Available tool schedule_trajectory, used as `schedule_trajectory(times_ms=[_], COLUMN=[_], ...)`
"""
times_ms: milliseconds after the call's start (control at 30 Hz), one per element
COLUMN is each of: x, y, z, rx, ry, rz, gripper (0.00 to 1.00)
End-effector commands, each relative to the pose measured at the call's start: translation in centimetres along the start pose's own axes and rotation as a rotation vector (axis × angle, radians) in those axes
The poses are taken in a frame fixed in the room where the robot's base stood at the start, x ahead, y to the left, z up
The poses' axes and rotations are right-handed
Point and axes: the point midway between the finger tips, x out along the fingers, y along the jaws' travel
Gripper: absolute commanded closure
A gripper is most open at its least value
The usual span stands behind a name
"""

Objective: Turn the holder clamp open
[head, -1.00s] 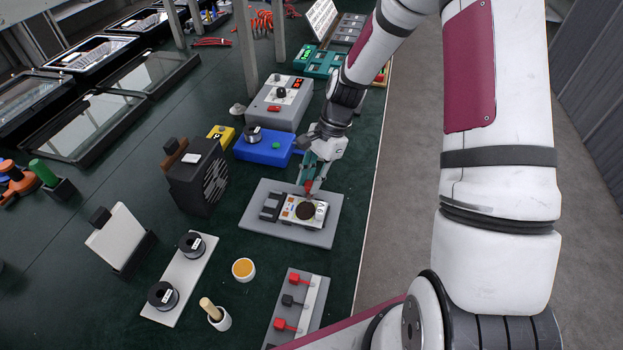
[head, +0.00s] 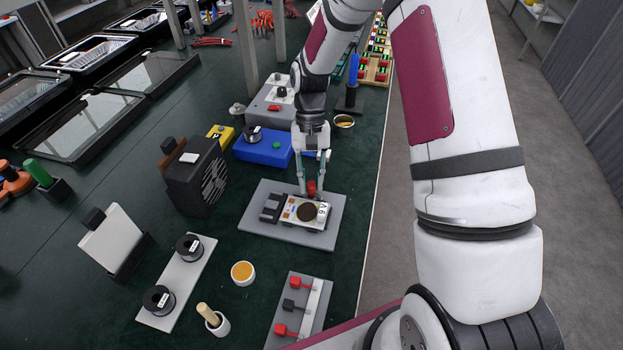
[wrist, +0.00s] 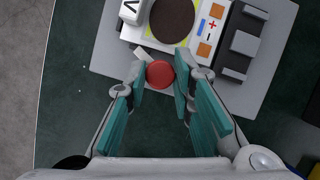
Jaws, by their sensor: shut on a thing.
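The holder is a grey base plate (head: 262,222) carrying a white board (head: 290,212) with a round dark disc and orange pads. The board also shows in the wrist view (wrist: 208,27). The clamp's red knob (head: 311,187) stands at the board's far edge in the head view, and it shows as a red round top in the wrist view (wrist: 160,74). My gripper (wrist: 161,76) has its teal fingers on either side of the knob and is shut on it. In the head view my gripper (head: 311,184) points down over the plate. The clamp's lower part is mostly hidden.
A blue box (head: 262,148) and a black speaker-like box (head: 197,176) stand behind and left of the plate. A grey panel with red and black levers (head: 297,310) and a cup of orange stuff (head: 243,272) are nearer. Green table surface is bare around the plate.

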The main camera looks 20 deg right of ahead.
Motion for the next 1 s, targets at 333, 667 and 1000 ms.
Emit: schedule_trajectory(times_ms=[333, 667, 1000], x=[-0.05, -0.04, -0.03], y=[-0.22, -0.27, -0.3], z=[-0.06, -0.03, -0.01], rx=[-0.272, -0.424, -0.468], ry=[0.003, 0.003, 0.004], rz=[0.113, 0.176, 0.194], gripper=[1.0, 1.0, 1.0])
